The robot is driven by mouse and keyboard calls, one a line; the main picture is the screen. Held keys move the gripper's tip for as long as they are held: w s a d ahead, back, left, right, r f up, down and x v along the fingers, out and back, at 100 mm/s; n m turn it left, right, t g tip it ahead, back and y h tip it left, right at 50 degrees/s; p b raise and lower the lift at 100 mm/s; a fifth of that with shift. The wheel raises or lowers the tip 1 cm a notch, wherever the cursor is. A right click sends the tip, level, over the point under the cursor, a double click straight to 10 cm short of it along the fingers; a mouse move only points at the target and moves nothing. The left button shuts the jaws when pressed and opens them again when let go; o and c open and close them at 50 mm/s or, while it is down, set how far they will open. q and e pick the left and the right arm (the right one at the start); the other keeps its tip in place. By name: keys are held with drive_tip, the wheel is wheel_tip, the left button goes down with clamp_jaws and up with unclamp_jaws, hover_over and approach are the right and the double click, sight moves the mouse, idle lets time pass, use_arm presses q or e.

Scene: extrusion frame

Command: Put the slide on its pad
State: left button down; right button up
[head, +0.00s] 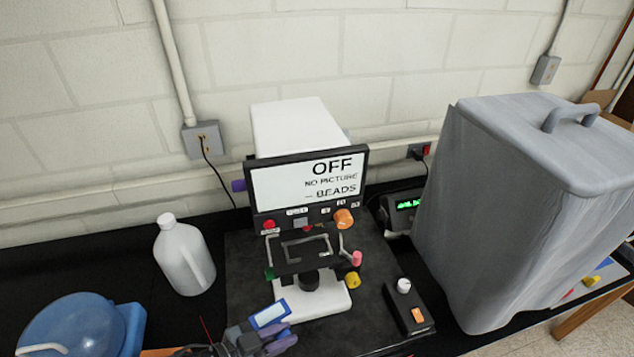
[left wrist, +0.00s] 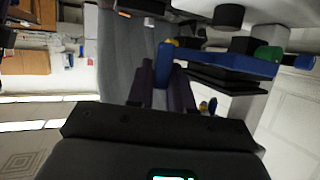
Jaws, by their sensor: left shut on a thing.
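The slide (head: 269,315), a small flat piece with a blue border and a white middle, is in my left gripper (head: 262,334) at the bottom of the head view. In the left wrist view a blue piece, apparently the slide (left wrist: 163,65), sits between the purple-grey fingers of my left gripper (left wrist: 160,92). The gripper is in front of and left of the microscope's black stage (head: 300,262), which carries a metal clip frame. I cannot tell which surface is the slide's pad. My right gripper is in neither view.
A screen (head: 310,181) reading "OFF, NO PICTURE – BEADS" stands behind the stage. A white jug (head: 183,256) and a blue rounded container (head: 80,325) are at left. A black control box (head: 407,308) and a large grey covered case (head: 530,200) are at right.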

sight(265, 314)
use_arm(q)
drive_tip(key=w+a+r+n+t+y, duration=0.3)
drive_tip(key=r+n+t+y, duration=0.1)
drive_tip(key=n+y, duration=0.15)
drive_tip(key=a+f+n+t+y, duration=0.25)
drive_tip(key=a+n+y, duration=0.35)
drive_tip(key=a, duration=0.5)
wheel_tip(265, 314, up, 6)
drive_tip(key=s+p, duration=0.3)
drive_tip(key=p, duration=1.2)
drive_tip(key=shift+d+f+g, duration=0.25)
drive_tip(key=shift+d+g, duration=0.05)
drive_tip(key=shift+g, duration=0.15)
drive_tip(key=shift+w+a+m, duration=0.1)
drive_tip(key=shift+m, duration=0.25)
